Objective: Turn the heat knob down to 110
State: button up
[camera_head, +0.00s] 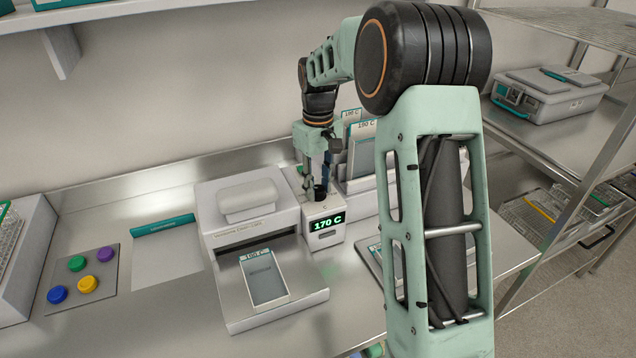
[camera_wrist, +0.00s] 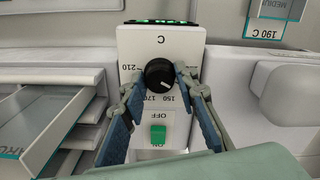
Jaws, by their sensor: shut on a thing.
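The heat knob (camera_wrist: 160,74) is a round black dial on a white control box (camera_wrist: 160,42), with upside-down scale numbers such as 210, 170 and 150 around it. In the head view the knob (camera_head: 319,191) sits on top of the box, just under my gripper (camera_head: 318,176). The display (camera_head: 327,222) on the box front reads 170 C in green. In the wrist view my gripper (camera_wrist: 160,78) has one finger on each side of the knob and is shut on it. The fingers cover part of the scale; I cannot read 110.
A green switch (camera_wrist: 158,134) is on the same box, between the fingers. Left of the box stands a grey machine (camera_head: 250,215) with a card labelled 190 C (camera_head: 264,279) on its tray. Racked cards (camera_head: 362,140) stand close behind. Colored buttons (camera_head: 82,270) are at the left.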

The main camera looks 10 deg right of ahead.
aim_at(318, 188)
jog(key=n, duration=0.3)
jog(key=shift+n+p, duration=0.3)
jog(key=shift+p, duration=0.1)
jog(key=shift+n+p, duration=0.35)
jog(key=shift+n, duration=1.55)
jog(key=o, duration=1.1)
jog(key=shift+o, duration=0.2)
notch_tip(318, 188, up, 12)
